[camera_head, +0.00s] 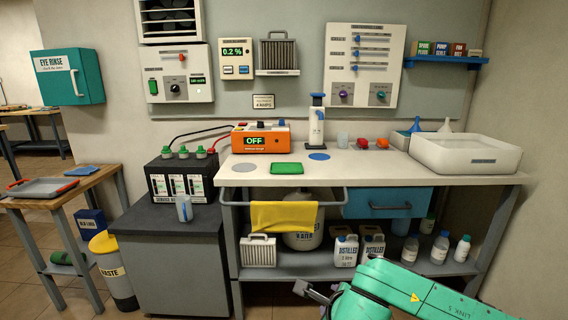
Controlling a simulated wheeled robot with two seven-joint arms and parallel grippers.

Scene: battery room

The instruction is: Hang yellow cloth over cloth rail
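The yellow cloth (283,217) hangs over the grey cloth rail (235,204) on the front of the workbench, below the worktop. It is draped around the middle of the rail, with its front flap hanging down and its lower edge slightly slanted. Its back side is hidden. My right gripper (312,297) is low at the bottom of the view, below and apart from the cloth. Its fingers are dark and partly hidden by my green arm, and no cloth shows in them. My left gripper is not in view.
The worktop (400,173) holds an orange charger (262,139), a green cloth (287,167) and a white basin (466,153). A blue drawer (387,204) sits right of the rail. White containers (345,250) stand on the lower shelf. A battery (182,177) stands on the left cabinet.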

